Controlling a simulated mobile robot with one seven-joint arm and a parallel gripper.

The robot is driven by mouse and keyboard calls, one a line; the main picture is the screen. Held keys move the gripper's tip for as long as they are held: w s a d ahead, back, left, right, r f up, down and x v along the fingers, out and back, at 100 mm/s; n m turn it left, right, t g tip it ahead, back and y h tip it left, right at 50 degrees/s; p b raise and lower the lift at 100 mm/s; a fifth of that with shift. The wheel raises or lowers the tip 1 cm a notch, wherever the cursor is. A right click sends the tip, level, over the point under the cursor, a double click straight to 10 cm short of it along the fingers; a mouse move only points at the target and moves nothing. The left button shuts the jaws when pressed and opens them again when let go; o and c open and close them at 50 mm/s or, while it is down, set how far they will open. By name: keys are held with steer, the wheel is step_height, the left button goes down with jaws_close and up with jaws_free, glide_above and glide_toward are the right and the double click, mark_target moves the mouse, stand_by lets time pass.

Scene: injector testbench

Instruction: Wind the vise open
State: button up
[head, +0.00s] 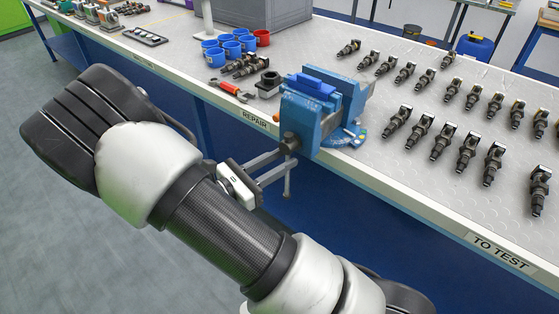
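A thin grey handle bar (287,184) hangs down from near the screw head. My gripper (290,158) reaches in from the lower left, with its fingertips at the handle just below the screw head. Its two grey fingers are apart, with a gap visible between them. Whether either finger touches the handle cannot be made out. The vise jaws are partly hidden behind the blue front body.
Several injectors stand in rows on the bench (400,172) right of the vise. A red-handled tool (232,90), a black block (268,82), blue cups (232,48) and a red cup (262,38) lie to its left. My arm fills the lower foreground over open floor.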

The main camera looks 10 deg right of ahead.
jaws_close()
steer(key=shift+r+p, duration=0.1)
steer(key=shift+p, duration=0.25)
